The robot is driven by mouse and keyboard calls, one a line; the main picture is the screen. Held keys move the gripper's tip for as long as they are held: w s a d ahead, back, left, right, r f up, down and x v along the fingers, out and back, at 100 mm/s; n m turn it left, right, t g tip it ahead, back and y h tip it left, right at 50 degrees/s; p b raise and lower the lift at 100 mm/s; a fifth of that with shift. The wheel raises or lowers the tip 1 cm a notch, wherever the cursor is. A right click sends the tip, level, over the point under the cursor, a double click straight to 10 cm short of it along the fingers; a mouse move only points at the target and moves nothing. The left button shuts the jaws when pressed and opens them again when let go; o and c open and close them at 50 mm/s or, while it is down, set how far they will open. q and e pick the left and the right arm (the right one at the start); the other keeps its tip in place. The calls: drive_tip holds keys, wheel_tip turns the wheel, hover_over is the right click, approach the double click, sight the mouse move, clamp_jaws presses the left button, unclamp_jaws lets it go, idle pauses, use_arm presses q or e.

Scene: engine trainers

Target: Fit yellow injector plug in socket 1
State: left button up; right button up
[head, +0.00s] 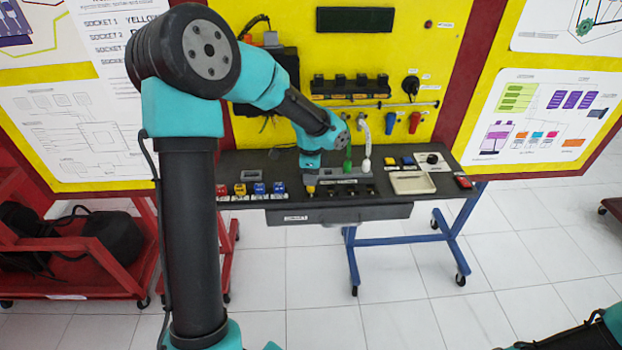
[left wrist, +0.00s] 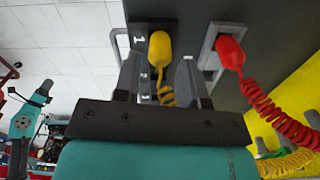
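The yellow injector plug (left wrist: 159,50) shows in the left wrist view between my left gripper's fingers (left wrist: 160,70), its coiled cable trailing back. My right gripper is not clearly seen.
A red plug (left wrist: 230,52) with coiled cable stands in a grey holder beside the yellow plug. Green (head: 347,160) and white (head: 366,165) plugs stand right of my gripper. Small coloured blocks (head: 259,188) sit left, an empty beige tray (head: 411,183) right.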

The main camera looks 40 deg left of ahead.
use_arm(q)
drive_tip(key=shift+r, duration=1.15)
drive_tip(key=shift+r, duration=1)
drive_tip(key=o, duration=0.6)
drive_tip(key=shift+c, duration=0.2)
wheel_tip(320, 180, up, 17)
drive_tip(key=shift+r, duration=0.2)
